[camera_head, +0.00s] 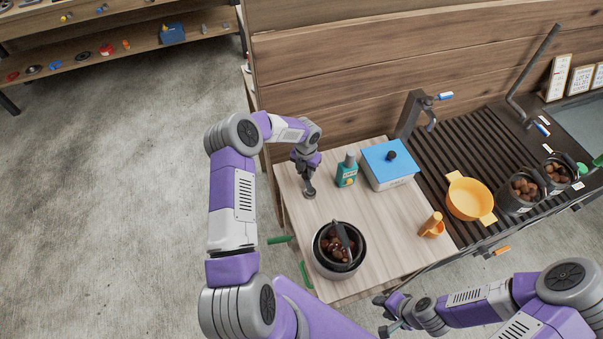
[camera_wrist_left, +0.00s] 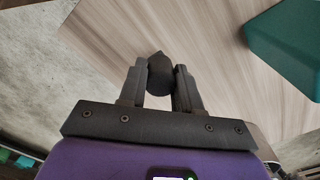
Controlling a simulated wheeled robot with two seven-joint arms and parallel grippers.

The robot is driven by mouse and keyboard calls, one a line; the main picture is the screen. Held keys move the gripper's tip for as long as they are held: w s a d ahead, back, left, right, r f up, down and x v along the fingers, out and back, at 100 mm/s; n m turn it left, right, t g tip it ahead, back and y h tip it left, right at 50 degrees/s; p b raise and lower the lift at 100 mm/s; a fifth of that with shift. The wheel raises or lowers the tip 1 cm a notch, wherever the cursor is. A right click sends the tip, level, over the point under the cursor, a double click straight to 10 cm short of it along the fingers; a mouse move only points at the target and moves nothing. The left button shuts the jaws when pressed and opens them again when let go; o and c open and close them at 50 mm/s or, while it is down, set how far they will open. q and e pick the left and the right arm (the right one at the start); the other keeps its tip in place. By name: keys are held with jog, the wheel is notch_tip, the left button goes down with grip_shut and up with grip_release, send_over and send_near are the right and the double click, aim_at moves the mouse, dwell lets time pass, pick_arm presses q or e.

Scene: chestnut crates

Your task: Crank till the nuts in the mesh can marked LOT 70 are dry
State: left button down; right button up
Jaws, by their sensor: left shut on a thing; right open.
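A dark round pot (camera_head: 318,258) stands at the front of the light wood table top (camera_head: 385,275). Brown nuts (camera_head: 332,243) lie in it, with a dark bar slanting across them. No LOT 70 mark is readable on it. My left gripper (camera_head: 309,191) is behind the pot, over the table's left part. It is shut on a small dark knob-like piece (camera_wrist_left: 159,72) with a pointed end; what this belongs to is unclear. My right gripper (camera_head: 388,315) is open, low in front of the table. Two dark cans of nuts (camera_head: 511,206) (camera_head: 549,185) stand on the right counter.
A teal bottle (camera_head: 347,172) and a blue-lidded box (camera_head: 390,165) stand behind the pot. An orange scoop (camera_head: 432,226) stands right of it. A yellow two-handled bowl (camera_head: 468,199) sits by a slatted drainer (camera_head: 465,143) and tap (camera_head: 412,110). Green handles (camera_head: 279,240) jut out front-left.

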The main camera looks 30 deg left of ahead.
pick_arm(q)
jog(key=shift+w+d+m+p, duration=0.25)
jog(key=shift+w+d+m, duration=0.1)
jog(key=shift+m, duration=0.5)
jog(key=shift+w+d+m+p, duration=0.2)
jog(key=shift+w+d+m, duration=0.15)
jog(key=shift+m, duration=0.5)
jog(key=c, duration=0.8)
grip_release()
jog(key=shift+s, duration=0.1)
notch_tip(320, 180, up, 8)
jog(key=shift+f, duration=0.2)
